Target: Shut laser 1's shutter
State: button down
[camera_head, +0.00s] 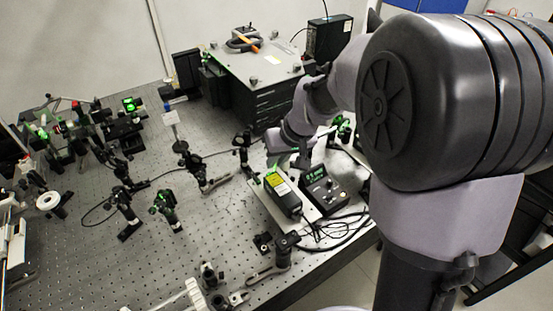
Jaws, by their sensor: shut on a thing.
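A black laser box with a yellow label (285,196), which I take to be laser 1, sits on a pale plate on the optical bench. Its far end shows a green glow. My gripper (276,164) reaches down from my arm to that far end. It is shut on a small part there, which I take to be the shutter. The shutter itself is too small and too hidden by the gripper to make out its position.
A black controller with a green display (323,188) stands right of the laser, with loose black cables (340,229) in front. Optic posts (243,152) stand close on the left. A large grey-topped box (250,65) stands behind. My arm covers the right side.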

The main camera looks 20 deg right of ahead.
jog(key=shift+s+a+r+n+t+h+p, duration=0.15)
jog(key=shift+a+h+p, duration=0.1)
jog(key=shift+h+p, duration=0.2)
jog(key=shift+s+a+f+n+t+h+p, duration=0.1)
jog(key=shift+a+n+t+h+p, duration=0.1)
jog(key=shift+h+p, duration=0.25)
jog(key=shift+w, duration=0.1)
jog(key=c, duration=1.5)
grip_release()
jog(key=p+v, duration=0.5)
jog(key=v, duration=1.2)
jog(key=shift+a+r, duration=0.1)
jog(key=shift+r, duration=0.1)
